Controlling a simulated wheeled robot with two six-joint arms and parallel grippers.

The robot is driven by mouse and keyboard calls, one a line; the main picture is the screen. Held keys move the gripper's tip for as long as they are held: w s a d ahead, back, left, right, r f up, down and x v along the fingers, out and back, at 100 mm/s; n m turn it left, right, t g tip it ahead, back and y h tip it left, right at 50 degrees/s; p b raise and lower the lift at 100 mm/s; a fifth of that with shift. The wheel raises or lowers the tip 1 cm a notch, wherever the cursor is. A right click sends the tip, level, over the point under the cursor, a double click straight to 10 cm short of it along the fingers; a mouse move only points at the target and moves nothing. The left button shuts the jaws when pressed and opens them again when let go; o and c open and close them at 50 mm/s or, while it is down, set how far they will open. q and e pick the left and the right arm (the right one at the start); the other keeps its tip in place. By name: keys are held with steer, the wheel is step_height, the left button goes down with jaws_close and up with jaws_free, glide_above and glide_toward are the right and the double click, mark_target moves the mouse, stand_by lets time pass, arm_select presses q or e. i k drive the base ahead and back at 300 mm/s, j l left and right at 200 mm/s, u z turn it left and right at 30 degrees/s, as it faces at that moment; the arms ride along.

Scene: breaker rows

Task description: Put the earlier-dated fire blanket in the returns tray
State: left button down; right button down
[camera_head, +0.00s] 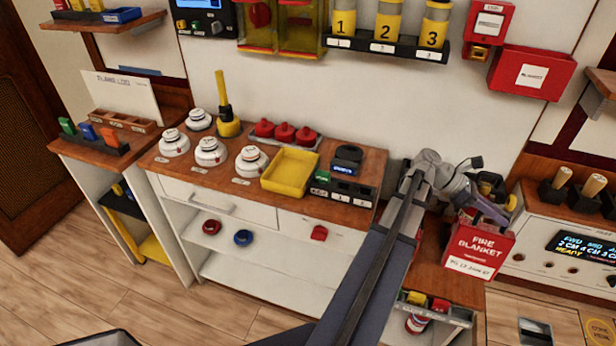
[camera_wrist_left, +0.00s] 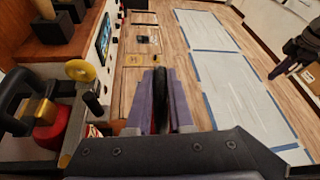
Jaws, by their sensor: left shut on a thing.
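A red box-shaped fire blanket (camera_head: 478,250) with white "FIRE BLANKET" lettering and a white date label hangs upright at the right of the head view. The full date is too small to read surely. My left gripper (camera_head: 484,203) is at its top, shut on it; in the left wrist view the purple fingers (camera_wrist_left: 161,108) close on a dark strip. Most of the blanket is hidden there. A yellow tray (camera_head: 290,170) lies on the wooden counter to the left; I see no readable returns label on it. A dark arm-like shape (camera_wrist_left: 303,50), perhaps my right arm, shows at the wrist view's right.
A red wall box (camera_head: 531,73) labelled "BLANKET" hangs at upper right. White round detectors (camera_head: 210,151) and red domes (camera_head: 284,132) crowd the counter around the tray. A black labelled rack (camera_head: 342,190) stands right of it. A panel with a display (camera_head: 580,243) is at far right.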

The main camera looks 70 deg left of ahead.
mark_target(293, 175)
steer(key=i+l, duration=0.1)
steer(key=l, duration=0.8)
steer(key=u, duration=1.8)
